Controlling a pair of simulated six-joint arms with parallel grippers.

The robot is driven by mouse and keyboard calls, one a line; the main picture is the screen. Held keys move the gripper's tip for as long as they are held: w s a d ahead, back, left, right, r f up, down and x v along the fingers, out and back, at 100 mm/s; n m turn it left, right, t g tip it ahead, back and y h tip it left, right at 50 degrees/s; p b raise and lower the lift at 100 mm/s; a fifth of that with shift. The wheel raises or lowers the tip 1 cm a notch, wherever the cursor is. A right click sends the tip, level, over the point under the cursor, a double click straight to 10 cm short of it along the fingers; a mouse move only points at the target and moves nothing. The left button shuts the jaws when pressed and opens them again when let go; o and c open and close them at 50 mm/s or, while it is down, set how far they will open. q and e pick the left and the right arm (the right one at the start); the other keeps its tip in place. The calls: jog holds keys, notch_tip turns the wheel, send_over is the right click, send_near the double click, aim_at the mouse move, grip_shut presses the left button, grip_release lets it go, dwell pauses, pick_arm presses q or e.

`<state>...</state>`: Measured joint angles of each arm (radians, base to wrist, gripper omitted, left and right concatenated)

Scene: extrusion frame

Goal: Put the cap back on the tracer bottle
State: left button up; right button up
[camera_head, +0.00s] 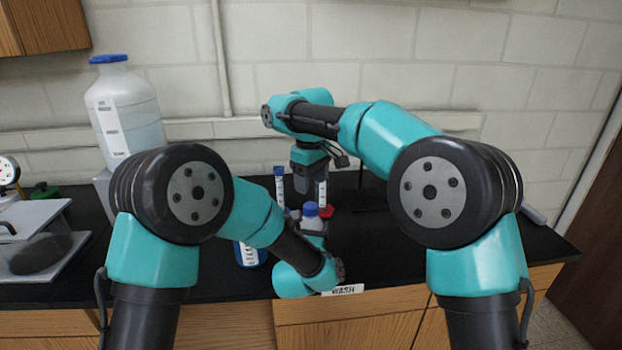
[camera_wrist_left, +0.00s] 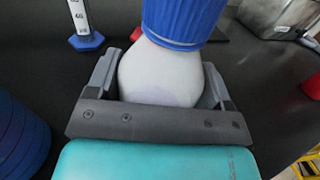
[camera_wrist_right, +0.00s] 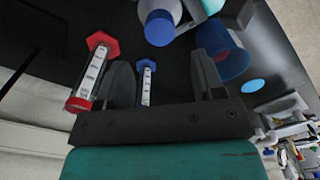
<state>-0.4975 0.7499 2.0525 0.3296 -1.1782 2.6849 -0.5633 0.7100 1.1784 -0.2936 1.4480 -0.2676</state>
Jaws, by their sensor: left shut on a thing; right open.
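A whitish bottle (camera_wrist_left: 160,78) with a ribbed blue cap (camera_wrist_left: 185,18) on its top stands between the fingers of my left gripper (camera_wrist_left: 160,85), which is shut on its body. In the head view the blue cap (camera_head: 311,209) shows above my left gripper, which hides much of the bottle. The right wrist view shows the cap (camera_wrist_right: 160,28) on the bottle from above. I cannot tell whether it is screwed down. My right gripper (camera_wrist_right: 165,70) is open and empty, pointing down behind the bottle, in the head view between two graduated cylinders.
A red-based cylinder (camera_wrist_right: 92,75) and a blue one (camera_wrist_right: 147,82) stand close to my right gripper. A blue labelled container (camera_head: 250,255) stands left of the held bottle. A light-blue disc (camera_wrist_right: 252,86) lies beyond it. A large blue-capped jug (camera_head: 125,110) stands back left.

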aim_at(311, 205)
jog(key=shift+f, duration=3.9)
jog(key=c, duration=1)
jog(key=shift+o, duration=0.2)
jog(key=o, duration=1.1)
jog(key=shift+r, duration=0.15)
notch_tip(311, 205, up, 12)
